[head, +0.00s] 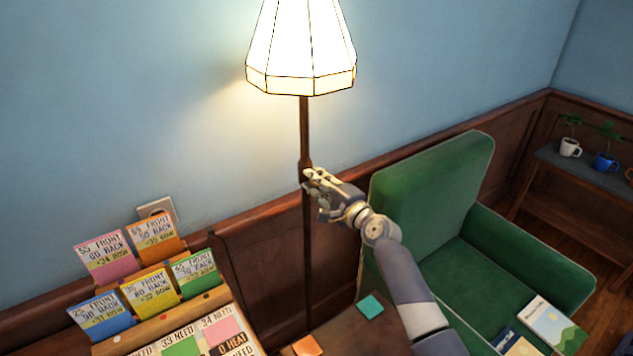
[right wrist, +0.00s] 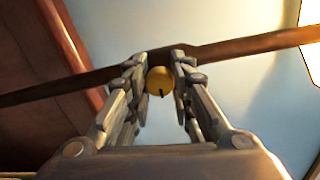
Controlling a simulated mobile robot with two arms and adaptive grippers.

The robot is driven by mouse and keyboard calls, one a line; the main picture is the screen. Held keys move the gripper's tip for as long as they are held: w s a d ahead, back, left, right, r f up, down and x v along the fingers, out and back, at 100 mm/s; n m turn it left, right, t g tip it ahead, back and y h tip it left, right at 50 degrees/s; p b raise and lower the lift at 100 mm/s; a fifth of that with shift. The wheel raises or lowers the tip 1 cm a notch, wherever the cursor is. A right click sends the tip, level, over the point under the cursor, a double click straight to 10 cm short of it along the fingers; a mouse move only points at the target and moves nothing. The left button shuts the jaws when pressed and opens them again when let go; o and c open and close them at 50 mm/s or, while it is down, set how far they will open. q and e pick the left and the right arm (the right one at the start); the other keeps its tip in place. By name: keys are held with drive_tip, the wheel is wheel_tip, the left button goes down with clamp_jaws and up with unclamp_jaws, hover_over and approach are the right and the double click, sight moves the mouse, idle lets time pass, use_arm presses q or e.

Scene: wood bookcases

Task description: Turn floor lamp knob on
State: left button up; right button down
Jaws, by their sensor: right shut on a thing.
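The floor lamp has a white panelled shade (head: 301,50), which glows brightly, on a thin dark brown pole (head: 304,130). My right gripper (head: 309,180) is at the pole, below the shade. In the right wrist view the round yellow knob (right wrist: 159,80) with a dark mark sits between the two fingertips of my right gripper (right wrist: 160,78), which are shut on it. The pole (right wrist: 245,45) crosses behind the knob there. In the head view the gripper hides the knob. My left gripper is not in view.
A green armchair (head: 430,200) with books (head: 550,325) on its seat stands right of the lamp. A rack of colored cards (head: 150,290) is at the lower left. A shelf (head: 580,165) with potted mugs is at the far right.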

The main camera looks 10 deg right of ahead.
drive_tip(key=c, duration=1.4)
unclamp_jaws()
drive_tip(key=shift+o, duration=0.2)
drive_tip(key=v, duration=1.2)
